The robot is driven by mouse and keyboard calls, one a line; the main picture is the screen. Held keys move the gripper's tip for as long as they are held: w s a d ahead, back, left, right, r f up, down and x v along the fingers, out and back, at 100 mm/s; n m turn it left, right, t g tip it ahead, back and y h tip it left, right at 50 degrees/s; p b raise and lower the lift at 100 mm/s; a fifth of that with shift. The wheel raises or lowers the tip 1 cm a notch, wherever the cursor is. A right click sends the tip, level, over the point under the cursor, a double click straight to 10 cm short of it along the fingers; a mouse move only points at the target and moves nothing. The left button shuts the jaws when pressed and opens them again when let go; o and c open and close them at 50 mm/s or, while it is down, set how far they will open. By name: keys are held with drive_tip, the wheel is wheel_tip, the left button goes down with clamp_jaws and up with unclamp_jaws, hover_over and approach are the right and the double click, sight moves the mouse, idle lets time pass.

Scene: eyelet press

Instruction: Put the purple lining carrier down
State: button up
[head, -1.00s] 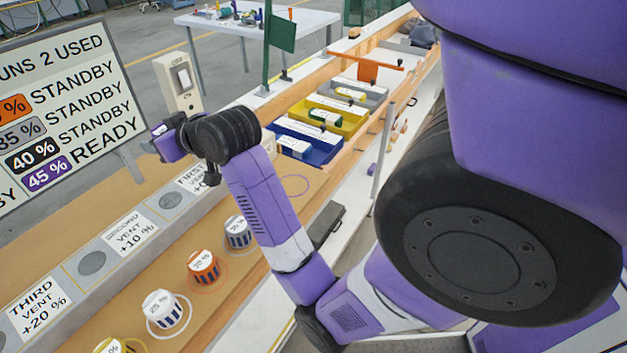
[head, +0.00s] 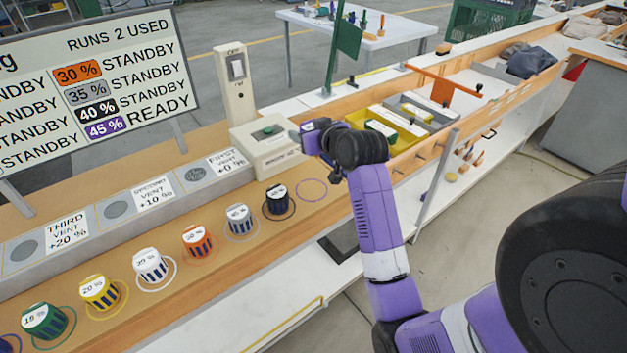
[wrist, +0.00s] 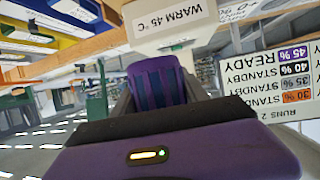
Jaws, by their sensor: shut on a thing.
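The purple lining carrier (wrist: 157,80) is a ribbed purple cup, held between the two fingers of my gripper (wrist: 160,92) in the wrist view. In the head view my gripper (head: 308,139) is above the bench, beside the box with the green button, and the carrier cannot be made out there. An empty purple ring (head: 312,190) is marked on the wooden bench below and close to my gripper, at the right end of the row of rings.
Several carriers stand on coloured rings, the nearest being black (head: 277,203). The button box (head: 268,148), labelled WARM 45 °C, is close to my gripper. The vent strip (head: 120,213) runs behind the row. A yellow bin (head: 405,128) lies right of my wrist. The sign (head: 95,85) shows 45 % READY.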

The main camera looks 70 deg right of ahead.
sight(307, 184)
wheel_tip(307, 184, down, 15)
drive_tip(key=shift+f, duration=0.1)
idle(0.4)
drive_tip(key=shift+f, duration=0.2)
drive_tip(key=o, duration=1.5)
drive_tip(key=shift+o, duration=0.2)
drive_tip(key=shift+r, duration=0.1)
